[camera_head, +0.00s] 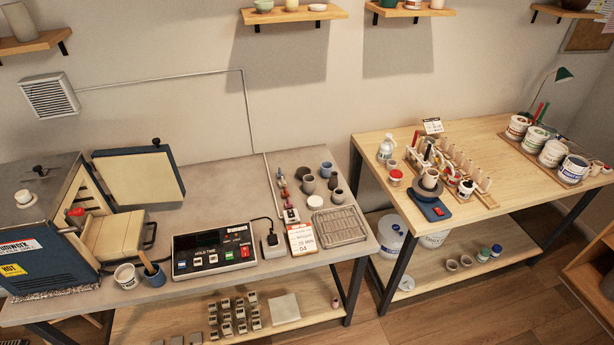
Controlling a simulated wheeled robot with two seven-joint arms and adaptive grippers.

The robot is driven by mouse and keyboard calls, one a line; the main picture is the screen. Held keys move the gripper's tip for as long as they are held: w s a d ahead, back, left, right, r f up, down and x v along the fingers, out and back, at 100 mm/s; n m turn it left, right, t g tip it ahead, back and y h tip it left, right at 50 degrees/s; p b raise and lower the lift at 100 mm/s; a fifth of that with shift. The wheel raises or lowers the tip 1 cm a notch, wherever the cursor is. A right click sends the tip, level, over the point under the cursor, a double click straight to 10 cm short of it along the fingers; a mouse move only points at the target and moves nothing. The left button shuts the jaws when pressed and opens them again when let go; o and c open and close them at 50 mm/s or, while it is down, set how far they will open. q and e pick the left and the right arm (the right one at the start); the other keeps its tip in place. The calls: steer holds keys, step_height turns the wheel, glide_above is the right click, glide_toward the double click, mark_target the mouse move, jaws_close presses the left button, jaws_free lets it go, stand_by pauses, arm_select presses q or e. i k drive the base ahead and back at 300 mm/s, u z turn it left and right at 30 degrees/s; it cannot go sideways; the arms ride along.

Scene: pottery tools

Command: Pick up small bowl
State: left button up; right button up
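Neither of my grippers is in view. Several small vessels could be the small bowl, and I cannot tell which one is meant. A small grey vessel (430,178) sits on a blue device (430,208) on the wooden table at the right. A green bowl (263,6) is on a wall shelf (294,15) at the top, partly cut off by the picture edge. Several small dark pots (308,184) stand on the grey table.
The grey table (225,187) carries a blue kiln (47,220) with its door open, a control box (213,250) and a rack (340,226). The wooden table (376,142) holds paint tubs (552,152) and bottles. Bare floor (480,311) shows in front.

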mark_target(301, 171)
steer(key=z, duration=1.65)
steer(key=i, duration=1.95)
steer(key=u, duration=1.05)
